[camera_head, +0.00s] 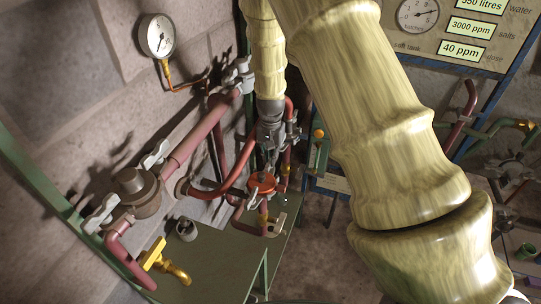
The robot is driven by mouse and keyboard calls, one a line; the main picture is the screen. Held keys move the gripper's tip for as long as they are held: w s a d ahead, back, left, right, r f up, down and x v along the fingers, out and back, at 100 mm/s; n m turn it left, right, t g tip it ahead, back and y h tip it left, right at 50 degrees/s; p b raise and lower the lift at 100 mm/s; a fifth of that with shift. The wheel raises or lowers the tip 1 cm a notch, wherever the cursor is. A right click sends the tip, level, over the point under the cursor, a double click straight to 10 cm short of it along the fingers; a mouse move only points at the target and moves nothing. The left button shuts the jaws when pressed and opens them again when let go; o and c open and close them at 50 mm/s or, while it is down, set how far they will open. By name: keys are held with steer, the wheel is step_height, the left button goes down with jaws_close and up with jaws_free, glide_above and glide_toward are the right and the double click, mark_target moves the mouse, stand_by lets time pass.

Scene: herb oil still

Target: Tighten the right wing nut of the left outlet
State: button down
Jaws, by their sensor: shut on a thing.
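My gripper (268,143) is small and dark grey at the end of my pale yellow arm, in the upper middle of the head view. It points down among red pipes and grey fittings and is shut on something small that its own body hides. I cannot tell whether that is the right wing nut. At the left, a round grey-brown flanged fitting (136,188) has a pale wing nut (154,156) at its upper right and another wing nut (101,214) at its lower left. Both stand clear of my gripper.
A red handwheel (262,183) sits just below my gripper. A pressure gauge (157,36) is on the stone wall. A sign board (425,45) stands upper right. My arm covers much of the right.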

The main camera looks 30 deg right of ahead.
steer(key=shift+w+r+m, duration=0.1)
steer(key=shift+m, duration=0.4)
steer(key=c, duration=1.5)
jaws_free()
step_height(320, 180, up, 12)
steer(key=shift+f, duration=0.1)
